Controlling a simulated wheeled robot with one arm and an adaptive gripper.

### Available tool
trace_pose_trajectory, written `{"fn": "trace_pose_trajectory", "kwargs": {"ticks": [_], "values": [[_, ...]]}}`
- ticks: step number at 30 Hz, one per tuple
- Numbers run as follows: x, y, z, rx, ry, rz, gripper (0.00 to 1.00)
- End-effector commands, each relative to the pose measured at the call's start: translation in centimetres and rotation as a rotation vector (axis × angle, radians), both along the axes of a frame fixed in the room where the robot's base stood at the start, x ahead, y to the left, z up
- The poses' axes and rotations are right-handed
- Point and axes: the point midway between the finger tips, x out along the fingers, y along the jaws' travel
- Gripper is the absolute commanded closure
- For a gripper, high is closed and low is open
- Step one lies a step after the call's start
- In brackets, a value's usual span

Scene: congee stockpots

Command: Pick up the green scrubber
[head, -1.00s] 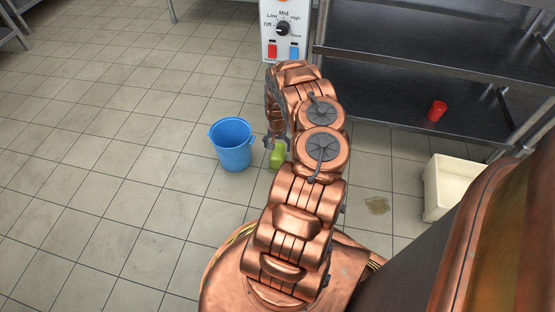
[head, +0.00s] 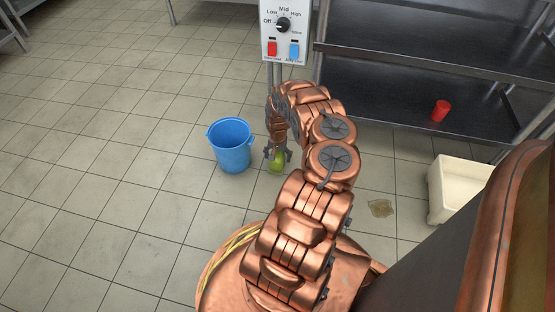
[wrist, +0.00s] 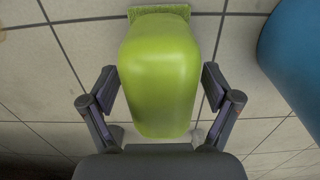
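The green scrubber (head: 277,163) is on the tiled floor, just right of the blue bucket, partly hidden by my gripper (head: 275,152). In the wrist view the scrubber (wrist: 160,75) fills the middle, a rounded green block with bristles at its far end. My gripper (wrist: 160,88) is open, with one finger on each side of the scrubber. The fingertips are very near its sides; I cannot tell if they touch.
The blue bucket (head: 231,146) stands close to the left of the scrubber. A control box (head: 284,32) and a metal shelf (head: 400,95) with a red cup (head: 440,111) are behind. A cream bin (head: 459,186) and a brown stain (head: 381,208) are right. The left floor is clear.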

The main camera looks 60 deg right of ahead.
Motion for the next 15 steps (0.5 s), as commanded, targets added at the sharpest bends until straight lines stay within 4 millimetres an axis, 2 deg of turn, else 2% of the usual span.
{"fn": "trace_pose_trajectory", "kwargs": {"ticks": [2, 15], "values": [[0.01, 0.0, 0.01, 0.0, 0.0, 0.0, 0.23], [0.01, 0.0, 0.0, 0.0, 0.0, 0.0, 0.69]]}}
